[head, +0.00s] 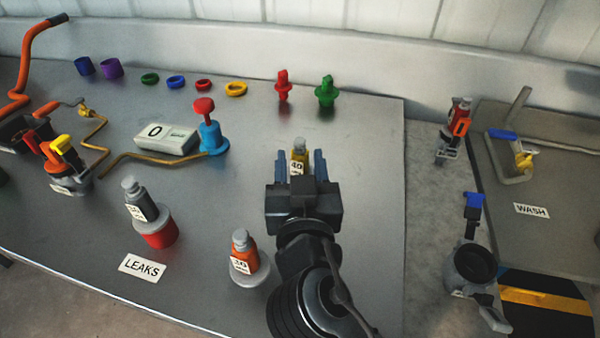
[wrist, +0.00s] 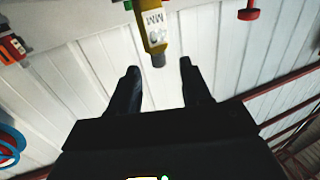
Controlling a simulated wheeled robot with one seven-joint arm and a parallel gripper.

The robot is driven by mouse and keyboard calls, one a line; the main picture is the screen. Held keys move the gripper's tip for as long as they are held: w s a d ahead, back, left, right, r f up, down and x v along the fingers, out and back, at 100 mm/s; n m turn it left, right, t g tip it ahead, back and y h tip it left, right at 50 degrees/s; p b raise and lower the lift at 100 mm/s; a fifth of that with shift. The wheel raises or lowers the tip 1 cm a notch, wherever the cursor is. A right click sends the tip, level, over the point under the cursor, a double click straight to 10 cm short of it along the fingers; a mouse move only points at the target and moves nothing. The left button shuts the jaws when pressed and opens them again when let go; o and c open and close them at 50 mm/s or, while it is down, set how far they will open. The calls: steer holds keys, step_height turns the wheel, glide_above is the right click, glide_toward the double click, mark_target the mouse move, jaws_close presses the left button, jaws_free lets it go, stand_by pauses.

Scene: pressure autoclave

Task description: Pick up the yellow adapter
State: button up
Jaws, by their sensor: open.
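The yellow adapter (head: 298,158) stands on the grey table, with a grey top and a white label reading 40. In the head view it shows between the two fingers of my gripper (head: 302,163), its lower part hidden by the hand. In the wrist view the yellow adapter (wrist: 154,28) appears upside down at the top, its grey end near the gap between the fingertips of my gripper (wrist: 160,66). The fingers are apart on either side of that gap, and nothing is gripped.
An orange adapter (head: 241,248) on a grey base stands left of my arm. A dark adapter (head: 138,198) stands on a red base. Green (head: 326,91) and red (head: 282,87) fittings stand behind.

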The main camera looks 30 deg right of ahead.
mark_target(300, 147)
steer(key=p+x, duration=0.1)
steer(key=x, duration=0.1)
steer(key=p+x, duration=0.1)
steer(key=x, duration=0.1)
steer(key=shift+w+d+r, duration=0.2)
steer(key=shift+w+d+f, duration=0.1)
steer(key=shift+w+d, duration=0.05)
steer(key=shift+w, duration=0.15)
jaws_close()
